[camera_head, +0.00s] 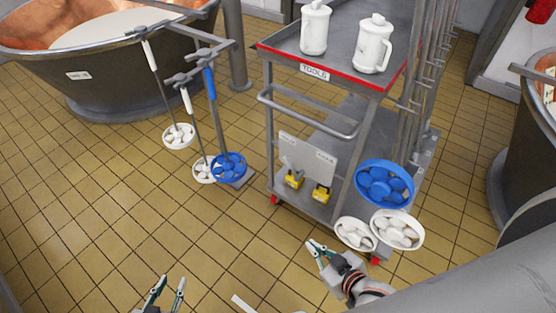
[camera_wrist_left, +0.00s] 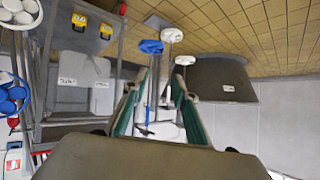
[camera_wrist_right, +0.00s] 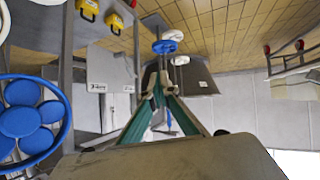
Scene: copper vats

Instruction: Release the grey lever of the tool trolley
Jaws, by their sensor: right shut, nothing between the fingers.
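The tool trolley (camera_head: 340,80) is a grey metal cart with a red-edged top and a "TOOLS" label. Two yellow blocks stand on its lower shelf, a left one (camera_head: 295,180) and a right one (camera_head: 321,194), below a white labelled plate (camera_head: 305,151). A small grey piece, possibly a lever, shows at the left block; its position is too small to tell. My left gripper (camera_head: 168,284) is open and empty, left of and in front of the trolley. My right gripper (camera_head: 314,246) is shut and empty, in front of the trolley's near end, apart from the blocks.
White jugs (camera_head: 372,44) stand on the trolley top. Blue (camera_head: 385,184) and white (camera_head: 397,229) round tools hang at its right side, close to my right gripper. More hang by the copper vat (camera_head: 110,85) at left. The tiled floor (camera_head: 110,220) between is clear.

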